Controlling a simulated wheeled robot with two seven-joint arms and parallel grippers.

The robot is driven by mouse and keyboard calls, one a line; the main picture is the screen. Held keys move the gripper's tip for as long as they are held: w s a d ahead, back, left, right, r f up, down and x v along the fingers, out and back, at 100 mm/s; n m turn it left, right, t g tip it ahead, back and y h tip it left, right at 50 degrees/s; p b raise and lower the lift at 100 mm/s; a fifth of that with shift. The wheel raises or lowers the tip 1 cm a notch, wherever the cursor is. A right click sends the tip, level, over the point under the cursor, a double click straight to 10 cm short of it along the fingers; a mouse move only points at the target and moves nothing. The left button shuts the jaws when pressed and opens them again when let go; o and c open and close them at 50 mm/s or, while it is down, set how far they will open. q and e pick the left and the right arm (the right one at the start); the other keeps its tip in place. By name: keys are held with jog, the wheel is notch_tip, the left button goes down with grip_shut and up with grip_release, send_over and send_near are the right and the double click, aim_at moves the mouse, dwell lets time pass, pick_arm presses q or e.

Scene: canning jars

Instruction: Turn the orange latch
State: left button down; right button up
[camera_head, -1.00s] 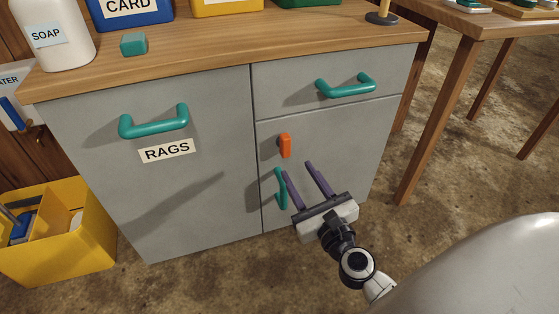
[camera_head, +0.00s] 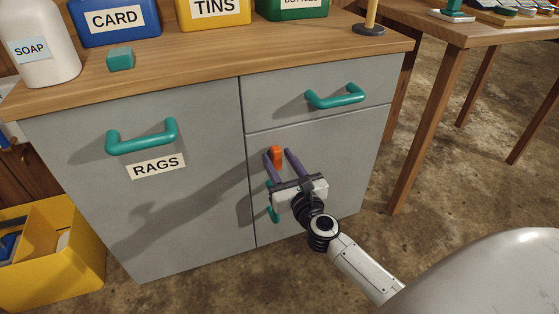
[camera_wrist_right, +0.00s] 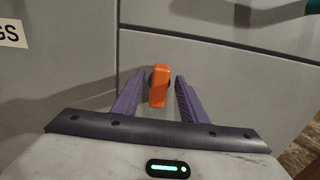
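The orange latch (camera_head: 276,154) is a small upright block on the grey door at the lower right of the cabinet. It also shows in the right wrist view (camera_wrist_right: 159,86), standing upright between the two purple fingers. My right gripper (camera_head: 279,153) is open, its fingertips on either side of the latch. In the right wrist view the right gripper (camera_wrist_right: 155,88) has a gap between each finger and the latch. I cannot tell how far the fingertips are from the door face. My left gripper is not in view.
The teal door handle (camera_head: 272,213) is partly hidden behind my right gripper. A teal drawer handle (camera_head: 336,96) is above, and another (camera_head: 142,136) is on the RAGS door. A yellow bin (camera_head: 82,240) stands on the floor at left. A wooden table (camera_head: 470,32) stands at right.

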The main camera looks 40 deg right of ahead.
grip_shut()
